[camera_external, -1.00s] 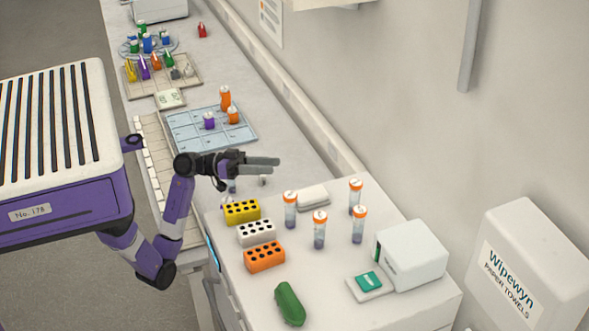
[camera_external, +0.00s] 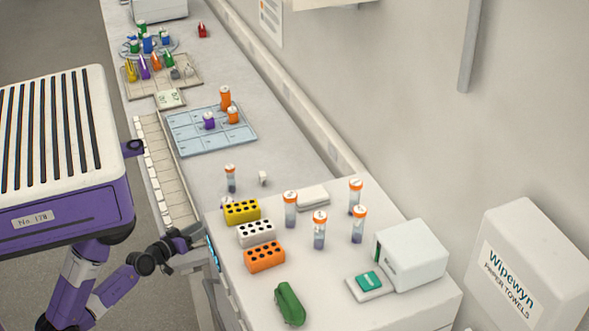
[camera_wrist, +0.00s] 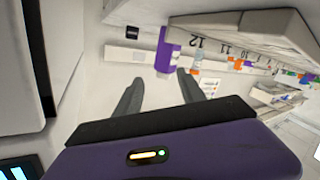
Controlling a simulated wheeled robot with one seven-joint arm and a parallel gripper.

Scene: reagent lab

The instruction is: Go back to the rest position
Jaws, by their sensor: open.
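My gripper (camera_external: 190,238) is low at the left edge of the near bench in the external view, clear of the bench-top objects. In the wrist view its two grey fingers (camera_wrist: 160,92) are spread apart, with nothing between them. My arm is folded back beside my purple base in the external view.
The near bench holds yellow, white and orange racks (camera_external: 264,256), several orange-capped tubes (camera_external: 319,230), a green object (camera_external: 289,303) and a white device (camera_external: 412,253). A blue tray (camera_external: 185,140) with bottles lies farther back. Grey floor (camera_external: 55,35) is free at the left.

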